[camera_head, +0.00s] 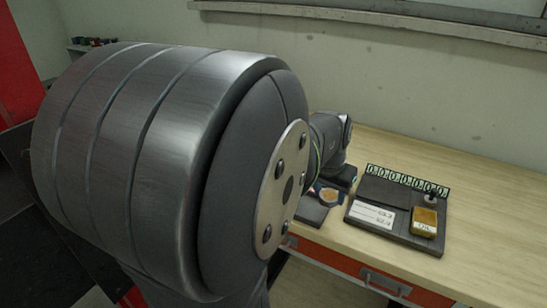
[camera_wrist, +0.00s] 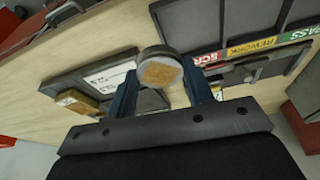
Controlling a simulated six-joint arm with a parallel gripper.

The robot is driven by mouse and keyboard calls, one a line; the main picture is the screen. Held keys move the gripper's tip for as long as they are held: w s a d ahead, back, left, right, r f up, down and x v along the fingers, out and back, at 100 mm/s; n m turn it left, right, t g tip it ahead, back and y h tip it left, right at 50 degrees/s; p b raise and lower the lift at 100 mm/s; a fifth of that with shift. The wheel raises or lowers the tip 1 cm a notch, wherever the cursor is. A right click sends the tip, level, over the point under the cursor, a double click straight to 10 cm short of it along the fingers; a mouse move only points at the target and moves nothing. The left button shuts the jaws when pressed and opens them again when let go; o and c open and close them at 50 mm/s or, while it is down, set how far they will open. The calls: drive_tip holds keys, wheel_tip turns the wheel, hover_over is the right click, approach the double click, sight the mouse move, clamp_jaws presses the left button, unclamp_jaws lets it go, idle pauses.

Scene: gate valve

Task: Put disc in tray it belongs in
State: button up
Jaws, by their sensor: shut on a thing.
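The disc (camera_wrist: 160,72) has a grey rim and a rough tan face. My gripper (camera_wrist: 163,82) is shut on it, with one blue finger on each side in the wrist view. In the head view the disc (camera_head: 330,196) shows small below my wrist, above the table. Dark trays (camera_wrist: 191,42) lie at the upper right of the wrist view. Their coloured labels include a partly hidden red one starting "SCR" (camera_wrist: 210,57), a yellow "REWORK" (camera_wrist: 252,46) and a green "PASS" (camera_wrist: 302,33). My arm hides most of the trays in the head view.
A dark board (camera_head: 398,235) right of my gripper bears a white card (camera_head: 371,215) with figures and a yellow container (camera_head: 424,222). A row of green-marked tiles (camera_head: 408,180) runs along its back. The wooden table (camera_head: 490,235) is clear farther right. An orange drawer front (camera_head: 340,263) is below.

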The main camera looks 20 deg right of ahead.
hover_over(311, 208)
drive_tip(key=f, duration=0.3)
drive_tip(key=shift+s+a, duration=0.3)
drive_tip(key=shift+a, duration=0.05)
drive_tip(key=shift+f, duration=2.1)
drive_tip(key=shift+f, duration=0.2)
drive_tip(key=o, duration=0.9)
drive_tip(key=shift+o, duration=0.2)
drive_tip(key=v, duration=1.2)
drive_tip(key=shift+r, duration=0.15)
